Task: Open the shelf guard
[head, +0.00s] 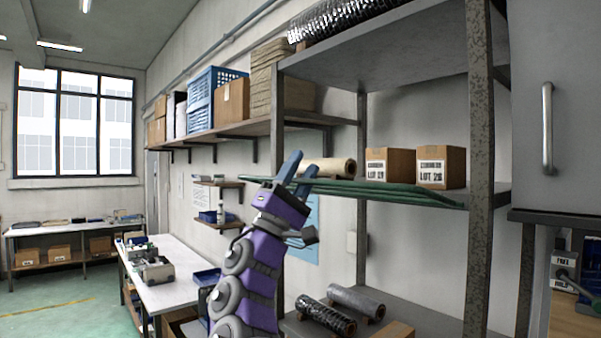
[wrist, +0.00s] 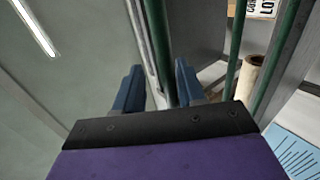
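The shelf guard (head: 400,195) is a set of green rails along the front of the middle shelf, seen nearly edge-on in the head view. Its left end reaches out past the left shelf post, behind my gripper. My gripper (head: 298,168) is raised at that left part with its blue fingers apart. In the wrist view a green rail (wrist: 160,45) and a grey edge run between the two spread fingers of my gripper (wrist: 156,88). Whether either finger touches the rail cannot be told. More green rails (wrist: 236,50) show to the right.
Two labelled boxes (head: 390,165) and a tan roll (head: 332,169) sit on the middle shelf behind the guard. A speckled post (head: 480,150) stands at the right. Dark rolls (head: 330,316) lie on the lower shelf. A white workbench (head: 180,272) stands at left, with open floor beyond.

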